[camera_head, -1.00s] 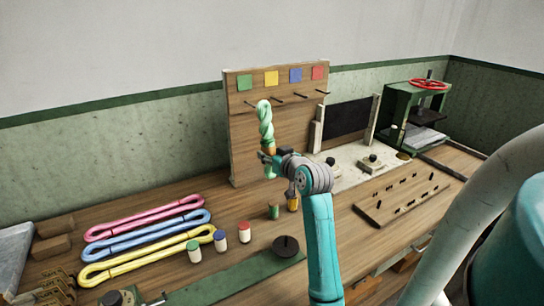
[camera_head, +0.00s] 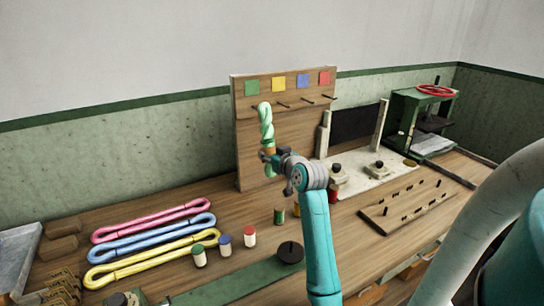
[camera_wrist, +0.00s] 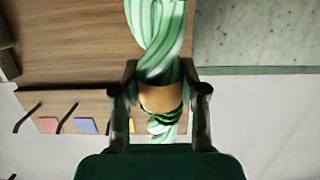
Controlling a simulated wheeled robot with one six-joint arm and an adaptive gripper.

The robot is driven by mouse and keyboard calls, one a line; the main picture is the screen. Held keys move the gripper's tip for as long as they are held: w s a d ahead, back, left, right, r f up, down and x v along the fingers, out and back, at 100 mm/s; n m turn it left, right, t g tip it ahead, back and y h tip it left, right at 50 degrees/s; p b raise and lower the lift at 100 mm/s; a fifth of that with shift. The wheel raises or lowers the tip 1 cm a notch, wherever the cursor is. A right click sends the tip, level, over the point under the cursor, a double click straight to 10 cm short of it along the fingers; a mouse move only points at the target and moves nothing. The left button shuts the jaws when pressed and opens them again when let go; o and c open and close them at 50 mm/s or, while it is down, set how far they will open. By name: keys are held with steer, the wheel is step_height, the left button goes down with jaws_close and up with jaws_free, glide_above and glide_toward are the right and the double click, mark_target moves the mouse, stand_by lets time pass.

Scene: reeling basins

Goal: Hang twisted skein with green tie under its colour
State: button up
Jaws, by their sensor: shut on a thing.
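The twisted pale green skein (camera_head: 266,124) stands upright in my gripper (camera_head: 271,158), in front of the peg board (camera_head: 262,167). In the wrist view the skein (camera_wrist: 160,30) passes between the two fingers of my gripper (camera_wrist: 160,98), which are shut on it at an orange-tan band (camera_wrist: 160,98). The board has a row of colour squares: green (camera_head: 252,87), yellow (camera_head: 279,84), blue (camera_head: 303,81) and red (camera_head: 324,78). Pegs (camera_head: 283,105) stick out below them.
Pink (camera_head: 150,220), blue (camera_head: 150,237) and yellow (camera_head: 150,260) skeins lie on the table at left. Several small capped jars (camera_head: 249,237) stand near the middle.

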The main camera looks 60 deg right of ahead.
steer(key=shift+x, duration=2.7)
steer(key=shift+f, duration=0.1)
steer(key=o, duration=1.3)
steer(key=shift+o, duration=0.2)
steer(key=v, duration=1.2)
steer(key=shift+f, duration=0.1)
